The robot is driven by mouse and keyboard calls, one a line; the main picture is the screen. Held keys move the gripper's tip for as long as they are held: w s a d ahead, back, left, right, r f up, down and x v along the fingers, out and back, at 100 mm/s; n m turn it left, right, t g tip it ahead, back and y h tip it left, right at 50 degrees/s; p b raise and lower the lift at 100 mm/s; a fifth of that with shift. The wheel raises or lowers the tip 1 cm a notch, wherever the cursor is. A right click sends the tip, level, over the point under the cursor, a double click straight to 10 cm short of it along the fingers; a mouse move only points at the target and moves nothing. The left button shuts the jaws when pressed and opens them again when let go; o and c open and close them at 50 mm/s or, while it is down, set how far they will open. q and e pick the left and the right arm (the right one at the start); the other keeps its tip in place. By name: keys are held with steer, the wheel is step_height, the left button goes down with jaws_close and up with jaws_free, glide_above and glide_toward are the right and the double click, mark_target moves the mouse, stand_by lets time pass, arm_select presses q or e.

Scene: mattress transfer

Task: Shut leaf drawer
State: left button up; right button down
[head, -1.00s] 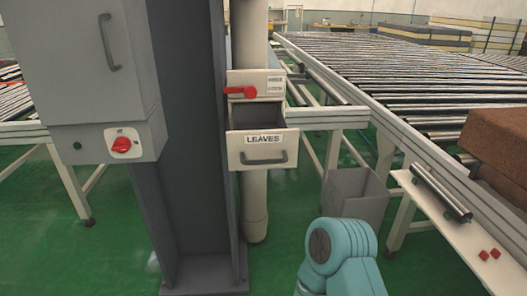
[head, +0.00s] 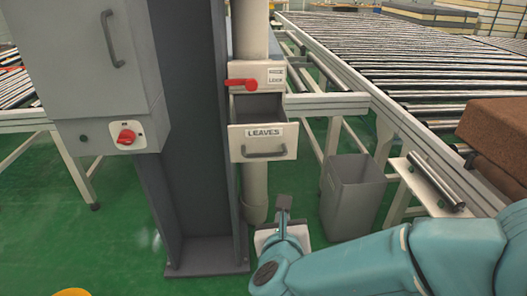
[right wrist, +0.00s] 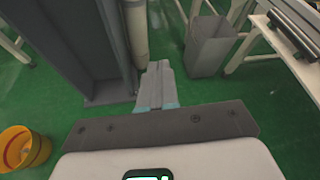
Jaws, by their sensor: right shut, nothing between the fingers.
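The leaf drawer (head: 264,143), a pale box front labelled LEAVES with a grey handle (head: 265,153), stands pulled out from its housing on the column in the head view. Its dark inside shows behind the front. My right gripper (head: 284,202) is below and slightly right of the drawer, apart from it. In the right wrist view the right gripper (right wrist: 158,75) is shut and empty, over the green floor. The drawer is not in the right wrist view. My left gripper is not in view.
A red lever (head: 241,84) sits on the housing above the drawer. A grey bin (head: 352,195) stands right of the column. A roller conveyor (head: 410,80) with a brown block (head: 497,140) is at the right. A yellow bucket (right wrist: 22,148) is at lower left in the wrist view.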

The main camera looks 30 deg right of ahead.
steer(key=s+a+r+t+y+p, duration=0.1)
steer(key=s+a+r+t+y, duration=0.2)
steer(key=r, duration=0.8)
steer(key=w+d+f, duration=0.1)
steer(key=w+d, duration=0.1)
steer(key=w, duration=0.4)
steer(key=w+d+f+h, duration=0.1)
steer(key=w+d+f, duration=0.1)
steer(key=w, duration=0.5)
steer(key=shift+w+f, duration=0.25)
steer(key=shift+w, duration=0.05)
